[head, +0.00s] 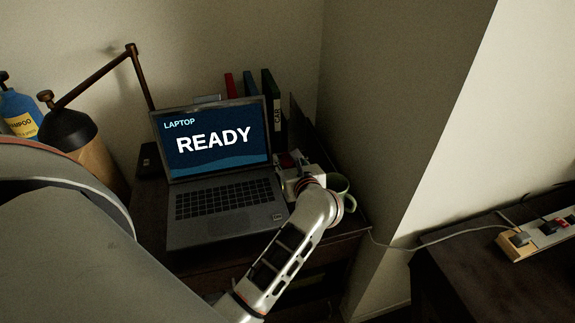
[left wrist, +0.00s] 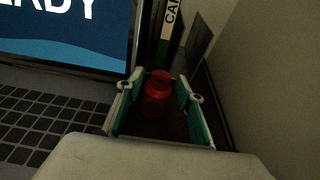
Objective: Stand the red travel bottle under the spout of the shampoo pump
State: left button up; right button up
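The red travel bottle (left wrist: 157,94) shows in the left wrist view, standing between the fingers of my left gripper (left wrist: 158,108). Its fingers with green pads are spread, with gaps to the bottle on both sides. In the head view my left gripper (head: 292,172) points down to the right of the laptop, and I cannot clearly make out the bottle there. The shampoo pump (head: 20,112), a blue bottle with a yellow label and dark top, is at the far left, partly cut off by the frame. Its spout is mostly out of view. My right gripper is not in view.
The open laptop (head: 221,198) fills the desk's middle. Upright binders (head: 268,100) stand behind the gripper. A desk lamp (head: 68,128) stands between shampoo and laptop. A power strip (head: 540,238) lies at right.

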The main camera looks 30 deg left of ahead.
pick_arm(q)
jog(key=c, duration=0.5)
jog(key=shift+c, duration=0.7)
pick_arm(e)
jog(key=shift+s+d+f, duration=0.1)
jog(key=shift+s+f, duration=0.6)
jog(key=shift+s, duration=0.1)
